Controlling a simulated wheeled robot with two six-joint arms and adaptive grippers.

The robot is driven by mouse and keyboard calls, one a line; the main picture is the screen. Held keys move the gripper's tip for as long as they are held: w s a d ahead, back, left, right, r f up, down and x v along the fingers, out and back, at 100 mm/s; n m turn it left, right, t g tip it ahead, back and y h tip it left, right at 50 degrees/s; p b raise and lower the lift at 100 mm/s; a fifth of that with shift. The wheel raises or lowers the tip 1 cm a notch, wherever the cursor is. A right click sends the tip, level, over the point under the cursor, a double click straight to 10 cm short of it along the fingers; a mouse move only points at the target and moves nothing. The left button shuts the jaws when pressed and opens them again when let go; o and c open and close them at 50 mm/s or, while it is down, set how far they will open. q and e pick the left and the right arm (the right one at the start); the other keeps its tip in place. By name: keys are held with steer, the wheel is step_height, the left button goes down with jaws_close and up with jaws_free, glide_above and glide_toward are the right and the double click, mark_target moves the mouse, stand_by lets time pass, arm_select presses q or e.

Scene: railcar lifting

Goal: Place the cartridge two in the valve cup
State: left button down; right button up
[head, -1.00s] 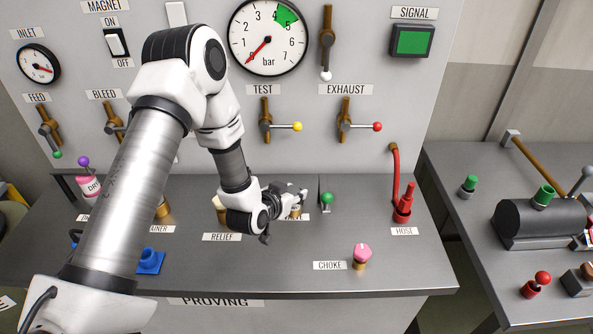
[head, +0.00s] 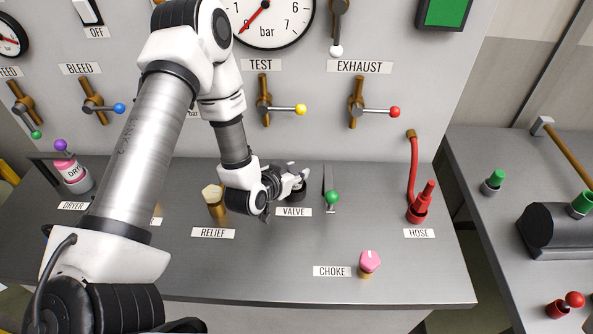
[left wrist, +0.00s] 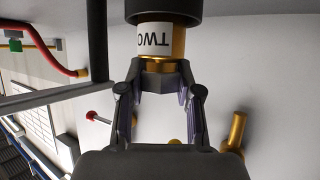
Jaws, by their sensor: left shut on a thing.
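Cartridge two (left wrist: 178,42) is a brass cylinder with a white band reading TWO, upside down in the left wrist view. My left gripper (left wrist: 160,68) is shut on its brass end. The cartridge's other end meets a wide black cylinder (left wrist: 162,10), which looks like the valve cup; I cannot tell how deep it sits. In the head view my left gripper (head: 296,176) is just behind the VALVE label (head: 293,212), over the dark valve cup (head: 299,195). The cartridge is mostly hidden there. My right gripper is in neither view.
A lever with a green knob (head: 332,197) stands close to the right of the gripper. A brass relief piece (head: 213,198) stands to the left. A red hose fitting (head: 419,204) and pink choke knob (head: 370,261) are further right. The bench front is mostly clear.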

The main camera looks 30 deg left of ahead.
arm_select(q)
steer(key=shift+s+f, duration=0.1)
steer(key=shift+s, duration=0.05)
steer(key=c, duration=0.9)
jaws_free()
steer(key=shift+s, duration=0.1)
steer(key=shift+c, duration=0.2)
steer(key=shift+o, duration=0.8)
steer(key=shift+w, duration=0.2)
steer(key=shift+s+r, duration=0.15)
steer(key=shift+r, duration=0.1)
steer(key=p+v, duration=0.7)
steer(key=v, duration=0.5)
